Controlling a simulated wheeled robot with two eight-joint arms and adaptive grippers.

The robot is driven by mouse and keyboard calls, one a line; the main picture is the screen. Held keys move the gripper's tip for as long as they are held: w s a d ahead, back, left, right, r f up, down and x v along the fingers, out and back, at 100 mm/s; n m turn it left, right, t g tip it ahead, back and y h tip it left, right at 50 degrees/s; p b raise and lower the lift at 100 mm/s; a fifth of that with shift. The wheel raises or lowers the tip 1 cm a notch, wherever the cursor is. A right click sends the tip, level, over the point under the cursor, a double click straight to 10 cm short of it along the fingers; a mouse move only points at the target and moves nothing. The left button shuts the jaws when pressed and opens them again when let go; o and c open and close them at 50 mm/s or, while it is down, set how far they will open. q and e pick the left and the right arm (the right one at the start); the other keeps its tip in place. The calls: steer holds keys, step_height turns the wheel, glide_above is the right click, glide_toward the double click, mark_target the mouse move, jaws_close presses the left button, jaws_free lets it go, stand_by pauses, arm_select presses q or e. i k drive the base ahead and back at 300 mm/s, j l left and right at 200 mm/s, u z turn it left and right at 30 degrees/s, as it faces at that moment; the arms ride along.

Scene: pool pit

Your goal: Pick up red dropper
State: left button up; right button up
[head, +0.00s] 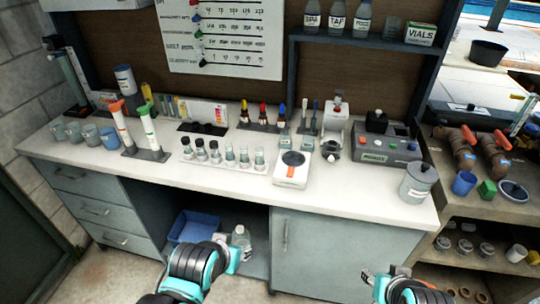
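A small dark bottle with a red dropper top (263,113) stands upright at the back of the white counter (226,178). It is between a similar bottle on its left (244,114) and a blue-topped one on its right (281,113), all on a dark holder. My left gripper (238,256) is low in front of the counter, below its top and well apart from the droppers. My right gripper (372,281) is low at the bottom right, in front of the cabinet door. Both are too small and dark to tell their finger opening. Nothing is seen held.
A row of small vials (229,154) and a white scale (292,170) stand in front of the droppers. Tubes in a stand (148,130) are to the left. The counter's front strip is clear.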

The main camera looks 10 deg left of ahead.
mark_target(262, 112)
steer(key=i+j, duration=0.1)
steer(key=j, duration=0.55)
steer(key=i+j, duration=0.1)
steer(key=j, duration=0.55)
